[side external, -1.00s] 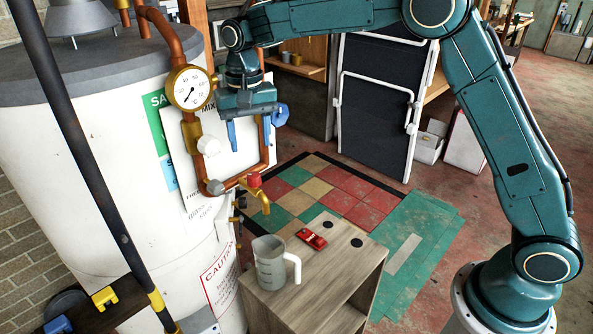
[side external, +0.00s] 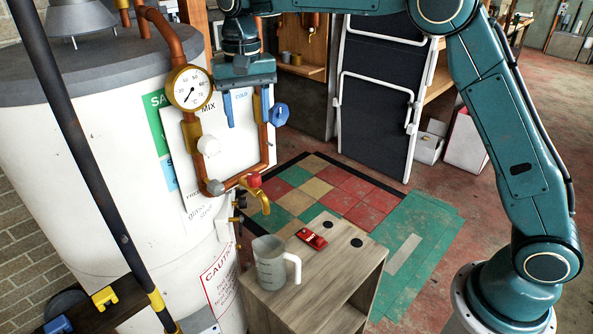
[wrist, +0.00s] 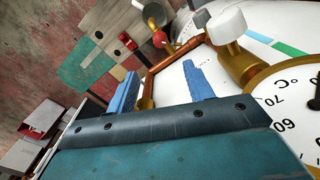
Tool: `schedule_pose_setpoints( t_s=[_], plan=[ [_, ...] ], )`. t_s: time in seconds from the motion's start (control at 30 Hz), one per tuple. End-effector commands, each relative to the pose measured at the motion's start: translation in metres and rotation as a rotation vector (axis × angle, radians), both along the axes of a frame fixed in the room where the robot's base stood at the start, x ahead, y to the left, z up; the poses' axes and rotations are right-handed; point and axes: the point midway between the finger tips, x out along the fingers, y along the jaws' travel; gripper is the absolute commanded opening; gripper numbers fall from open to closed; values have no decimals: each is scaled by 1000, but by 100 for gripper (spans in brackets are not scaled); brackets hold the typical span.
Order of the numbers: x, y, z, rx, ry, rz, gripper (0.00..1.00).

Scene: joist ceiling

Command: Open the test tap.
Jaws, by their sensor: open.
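The test tap appears to be the brass tap (side external: 263,205) with a red knob (side external: 254,181), low on the copper pipework at the front of the white tank. Its spout points down, and no water shows coming from it. The red knob also shows in the wrist view (wrist: 159,38), beyond my fingers. My gripper (side external: 247,121) is above the tap and apart from it, in front of the white sign panel. Its two blue fingers point down, spread apart with nothing between them; they also show in the wrist view (wrist: 160,69).
A round gauge (side external: 189,88) and a white knob (side external: 208,145) are left of my gripper. A blue handwheel (side external: 279,114) is close to the right finger. A jug (side external: 270,270) and a small red object (side external: 312,239) stand on the wooden cabinet (side external: 335,275) below.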

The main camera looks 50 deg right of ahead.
Motion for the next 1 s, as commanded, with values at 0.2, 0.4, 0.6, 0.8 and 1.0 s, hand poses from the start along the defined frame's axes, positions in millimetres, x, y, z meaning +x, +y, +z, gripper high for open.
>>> schedule_pose_setpoints(
  t_s=[0.2,0.4,0.6,0.8,1.0],
  plan=[
    [1,0,29,1,-4,0,52],
    [0,0,44,0,0,72,52],
    [0,0,44,0,0,235,52],
    [0,0,43,0,0,392,52],
    [0,0,24,0,4,452,52]
  ],
)
